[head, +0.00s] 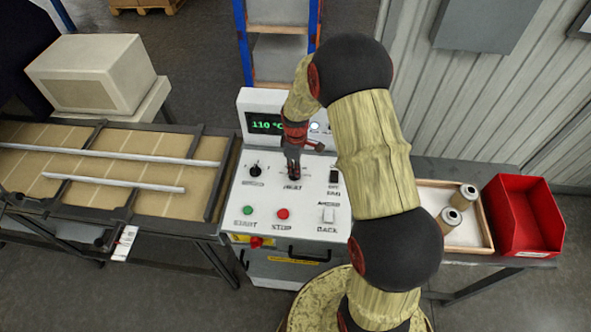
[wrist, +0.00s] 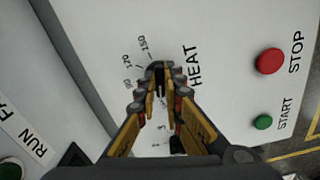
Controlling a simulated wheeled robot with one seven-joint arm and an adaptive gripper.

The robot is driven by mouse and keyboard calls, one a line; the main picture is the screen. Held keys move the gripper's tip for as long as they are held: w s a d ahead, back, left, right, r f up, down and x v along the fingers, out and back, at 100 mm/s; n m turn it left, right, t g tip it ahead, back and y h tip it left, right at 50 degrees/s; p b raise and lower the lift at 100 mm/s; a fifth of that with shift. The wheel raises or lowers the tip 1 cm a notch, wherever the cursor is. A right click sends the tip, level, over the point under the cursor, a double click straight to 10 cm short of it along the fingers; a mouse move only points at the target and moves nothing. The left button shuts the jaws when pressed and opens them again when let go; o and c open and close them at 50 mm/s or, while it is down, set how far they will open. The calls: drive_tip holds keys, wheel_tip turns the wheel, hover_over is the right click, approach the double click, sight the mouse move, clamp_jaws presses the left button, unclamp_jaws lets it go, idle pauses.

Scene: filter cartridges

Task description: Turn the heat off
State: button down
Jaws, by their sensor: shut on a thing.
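The white control panel (head: 262,200) stands in the middle of the head view. Its display (head: 265,124) reads 110 °C in green. My gripper (head: 293,172) reaches down to the panel just above the HEAT label. In the wrist view my gripper (wrist: 160,78) is shut on the dark heat knob (wrist: 160,83), with a fingertip on each side. Marks 90, 120 and 150 show on the dial beside the fingers. The fingers hide most of the knob and the rest of its scale, so I cannot tell where it points.
A green START button (head: 248,210), a red STOP button (head: 283,213) and another black knob (head: 255,169) are on the panel. A conveyor (head: 90,170) lies left. At right are a tray (head: 480,240) with two cartridges (head: 460,205) and a red bin (head: 530,215).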

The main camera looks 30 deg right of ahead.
drive_tip(key=shift+w+r+n, duration=0.1)
drive_tip(key=shift+w+n, duration=0.05)
drive_tip(key=shift+n, duration=0.35)
drive_tip(key=c, duration=2.2)
unclamp_jaws()
wheel_tip(320, 180, up, 12)
drive_tip(key=shift+m, duration=0.3)
